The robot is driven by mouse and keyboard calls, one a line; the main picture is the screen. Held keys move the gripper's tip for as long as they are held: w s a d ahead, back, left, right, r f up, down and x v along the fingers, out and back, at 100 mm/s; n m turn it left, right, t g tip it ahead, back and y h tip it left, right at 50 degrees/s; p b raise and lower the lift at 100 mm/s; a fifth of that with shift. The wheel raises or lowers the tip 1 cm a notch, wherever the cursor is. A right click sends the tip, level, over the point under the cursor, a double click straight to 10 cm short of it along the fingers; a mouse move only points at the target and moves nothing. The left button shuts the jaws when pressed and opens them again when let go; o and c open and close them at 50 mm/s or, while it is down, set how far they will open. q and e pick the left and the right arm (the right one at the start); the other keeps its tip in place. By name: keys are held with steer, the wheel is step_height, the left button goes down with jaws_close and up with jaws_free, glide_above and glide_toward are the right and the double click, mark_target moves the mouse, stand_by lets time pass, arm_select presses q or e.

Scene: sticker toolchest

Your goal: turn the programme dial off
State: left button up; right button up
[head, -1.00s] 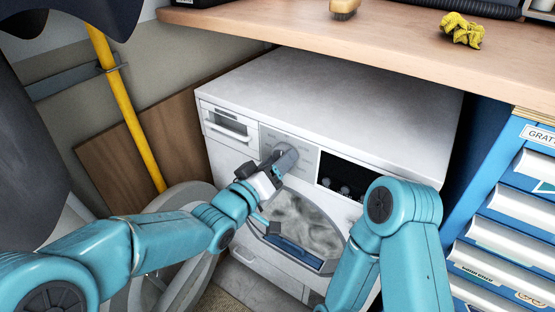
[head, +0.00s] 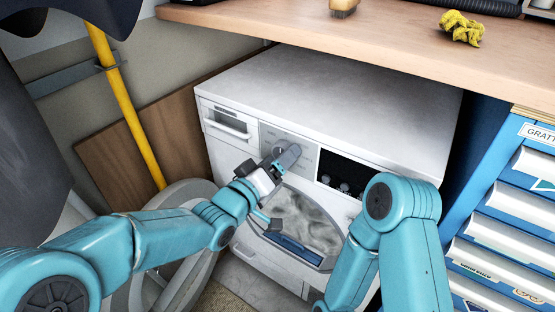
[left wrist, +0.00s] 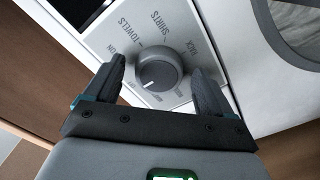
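The programme dial (left wrist: 160,68) is a round dark grey knob on the white machine's (head: 340,105) control panel. In the left wrist view, labels such as TOWELS and SHIRTS ring it. Its white mark points to the lower left in that picture, towards small lettering that is hard to read. My left gripper (left wrist: 155,88) is open, with one finger on each side of the dial and a visible gap to it. In the head view the left gripper (head: 279,160) is at the panel and partly hides the dial. My right gripper is not visible; only its arm shows.
Below the panel is the machine's round glass door (head: 300,222). A dark display (head: 342,174) lies right of the dial, and a drawer (head: 228,126) left of it. A wooden worktop (head: 390,45) overhangs behind. A blue drawer cabinet (head: 505,215) stands at the right.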

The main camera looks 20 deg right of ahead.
arm_select(q)
steer(key=p+v, duration=0.1)
steer(key=v, duration=1.5)
steer(key=shift+p, duration=0.4)
steer(key=shift+s+a, duration=0.1)
steer(key=shift+a, duration=0.05)
